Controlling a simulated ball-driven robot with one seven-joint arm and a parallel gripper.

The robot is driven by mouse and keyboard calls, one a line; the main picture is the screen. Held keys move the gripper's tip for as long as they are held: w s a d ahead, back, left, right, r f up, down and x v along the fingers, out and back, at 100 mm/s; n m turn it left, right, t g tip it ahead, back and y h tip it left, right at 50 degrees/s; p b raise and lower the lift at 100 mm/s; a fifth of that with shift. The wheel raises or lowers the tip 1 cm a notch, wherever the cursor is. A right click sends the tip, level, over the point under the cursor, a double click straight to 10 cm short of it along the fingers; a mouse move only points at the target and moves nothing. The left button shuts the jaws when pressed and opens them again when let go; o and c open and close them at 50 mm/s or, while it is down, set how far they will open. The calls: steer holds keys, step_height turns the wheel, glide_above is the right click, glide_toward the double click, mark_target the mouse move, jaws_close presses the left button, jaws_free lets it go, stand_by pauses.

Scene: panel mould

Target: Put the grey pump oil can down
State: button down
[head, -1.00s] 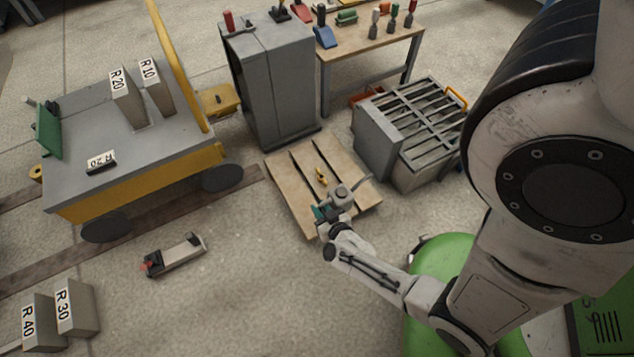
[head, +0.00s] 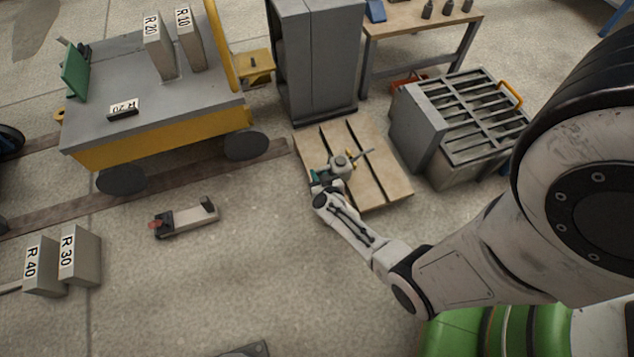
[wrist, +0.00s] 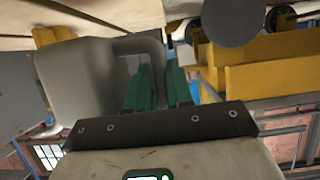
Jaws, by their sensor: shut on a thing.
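The grey pump oil can (head: 343,163) shows in the head view over the wooden pallet (head: 393,187), with its thin spout pointing right and slightly up. My gripper (head: 322,174) is at the can's left side and is shut on it. In the wrist view the can (wrist: 85,80) fills the left, and its handle loop passes by the green fingers of my gripper (wrist: 158,88). The can overlaps the pallet in the picture; I cannot tell whether its base touches the boards.
A grey slatted crate (head: 425,135) stands right of the pallet and a grey cabinet (head: 318,65) behind it. A yellow-sided cart (head: 165,143) stands at the left. A grey tool (head: 187,220) lies on the floor, with blocks R 40 and R 30 (head: 80,255) further left. Floor in front is open.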

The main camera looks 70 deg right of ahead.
steer(key=shift+w+d+f+b, duration=0.15)
steer(key=shift+w+f+b, duration=0.1)
steer(key=shift+f+b, duration=0.1)
steer(key=f+b, duration=0.3)
steer(key=shift+w+d+f, duration=0.1)
steer(key=shift+w+f, duration=0.05)
steer(key=shift+w, duration=0.05)
steer(key=c, duration=1)
jaws_free()
